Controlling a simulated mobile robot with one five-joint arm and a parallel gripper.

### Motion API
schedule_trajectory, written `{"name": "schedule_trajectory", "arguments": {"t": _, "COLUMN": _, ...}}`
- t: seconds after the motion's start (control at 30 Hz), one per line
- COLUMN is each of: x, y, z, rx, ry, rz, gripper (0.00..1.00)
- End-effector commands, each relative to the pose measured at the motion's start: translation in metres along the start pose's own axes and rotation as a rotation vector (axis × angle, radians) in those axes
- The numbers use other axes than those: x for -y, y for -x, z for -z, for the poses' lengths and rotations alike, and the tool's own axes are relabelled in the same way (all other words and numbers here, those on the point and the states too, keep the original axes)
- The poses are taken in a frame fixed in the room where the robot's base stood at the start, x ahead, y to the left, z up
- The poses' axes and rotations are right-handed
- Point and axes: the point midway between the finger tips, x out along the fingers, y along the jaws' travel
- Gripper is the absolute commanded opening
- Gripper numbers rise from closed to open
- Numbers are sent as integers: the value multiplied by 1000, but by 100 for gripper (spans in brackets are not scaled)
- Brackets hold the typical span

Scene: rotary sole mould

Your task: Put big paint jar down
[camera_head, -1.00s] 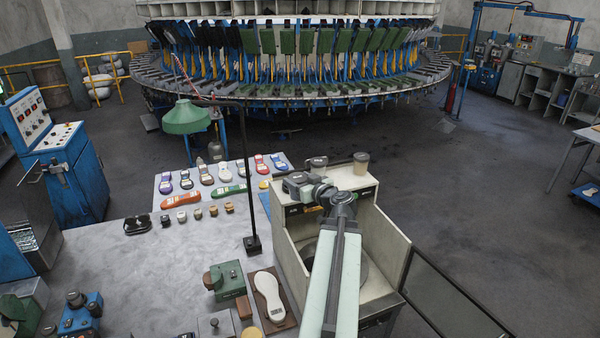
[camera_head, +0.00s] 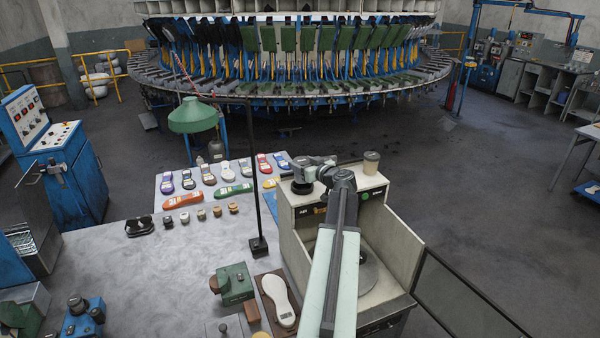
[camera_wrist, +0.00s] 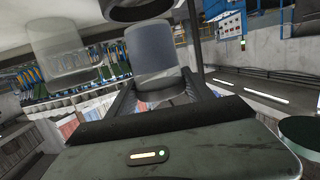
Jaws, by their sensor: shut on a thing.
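In the wrist view, my gripper (camera_wrist: 160,97) has its two dark fingers on either side of a grey cylindrical jar (camera_wrist: 151,50) with a paler bottom part. I take it for the big paint jar. It looks tilted slightly in the picture. In the head view, my gripper (camera_head: 304,178) is at the far left corner of the pale machine box (camera_head: 300,222), over or beside its top. The held jar cannot be made out clearly there, and whether it touches a surface cannot be told.
A clear, pale vessel (camera_wrist: 62,58) shows left of the held jar. A brown cup (camera_head: 371,163) stands on the machine box. Several small jars (camera_head: 201,214) and shoe soles (camera_head: 236,190) lie on the grey table (camera_head: 150,265). A thin black post (camera_head: 257,190) rises near my gripper.

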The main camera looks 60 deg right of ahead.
Motion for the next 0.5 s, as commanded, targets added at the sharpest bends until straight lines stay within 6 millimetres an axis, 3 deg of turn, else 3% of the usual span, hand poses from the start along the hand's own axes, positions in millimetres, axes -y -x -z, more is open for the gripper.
{"name": "schedule_trajectory", "arguments": {"t": 0.03, "x": -3, "y": -2, "z": -21, "rx": 0, "ry": 0, "rz": -4, "gripper": 3}}
{"name": "schedule_trajectory", "arguments": {"t": 0.13, "x": -6, "y": -3, "z": -37, "rx": 0, "ry": -2, "rz": -9, "gripper": 3}}
{"name": "schedule_trajectory", "arguments": {"t": 0.5, "x": -9, "y": -1, "z": -38, "rx": 0, "ry": -2, "rz": -13, "gripper": 3}}
